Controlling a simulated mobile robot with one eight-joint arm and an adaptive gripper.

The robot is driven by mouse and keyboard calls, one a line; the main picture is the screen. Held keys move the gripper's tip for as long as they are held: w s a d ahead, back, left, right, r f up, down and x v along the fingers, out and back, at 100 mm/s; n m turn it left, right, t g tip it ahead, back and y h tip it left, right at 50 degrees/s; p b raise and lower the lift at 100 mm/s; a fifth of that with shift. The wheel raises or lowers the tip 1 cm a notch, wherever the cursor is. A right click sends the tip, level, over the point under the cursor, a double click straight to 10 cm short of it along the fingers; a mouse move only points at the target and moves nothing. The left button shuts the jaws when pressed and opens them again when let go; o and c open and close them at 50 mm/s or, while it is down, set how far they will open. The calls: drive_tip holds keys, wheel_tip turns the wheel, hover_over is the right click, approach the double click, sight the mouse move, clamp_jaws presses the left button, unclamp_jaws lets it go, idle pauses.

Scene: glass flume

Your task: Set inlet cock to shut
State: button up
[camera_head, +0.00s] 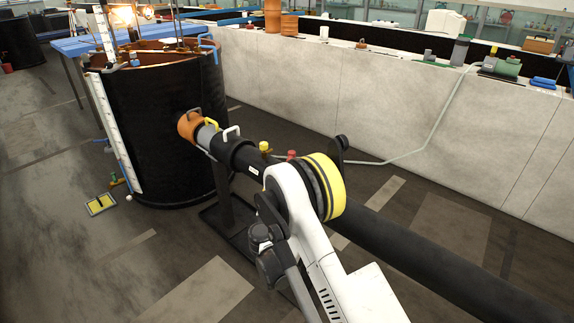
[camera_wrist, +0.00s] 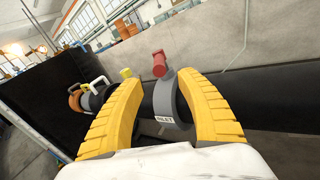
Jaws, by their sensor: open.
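The inlet cock is a grey collar (camera_wrist: 165,108) around the black pipe, marked with a white label that seems to read INLET. Its red handle (camera_wrist: 160,63) stands up from the top of the collar, and a red piece, likely the same handle, shows beside the pipe in the head view (camera_head: 291,154). My gripper (camera_wrist: 158,78) is open, with its yellow ribbed fingers on either side of the collar. The red handle is between and just beyond the fingertips, with no contact visible. In the head view, my arm hides part of the pipe, and I cannot clearly make out the fingertips.
A black round tank (camera_head: 160,130) with an orange fitting (camera_head: 189,126) is left. A long pale wall (camera_head: 400,100) runs behind.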

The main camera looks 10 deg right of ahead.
drive_tip(key=b+x, duration=0.1)
drive_tip(key=x, duration=0.2)
drive_tip(key=b+x, duration=0.1)
drive_tip(key=x, duration=0.2)
drive_tip(key=b+x, duration=0.1)
drive_tip(key=x, duration=0.2)
drive_tip(key=shift+w+f, duration=0.3)
drive_tip(key=shift+w+d+r, duration=0.1)
drive_tip(key=shift+w+d, duration=0.15)
drive_tip(key=shift+w, duration=0.25)
clamp_jaws()
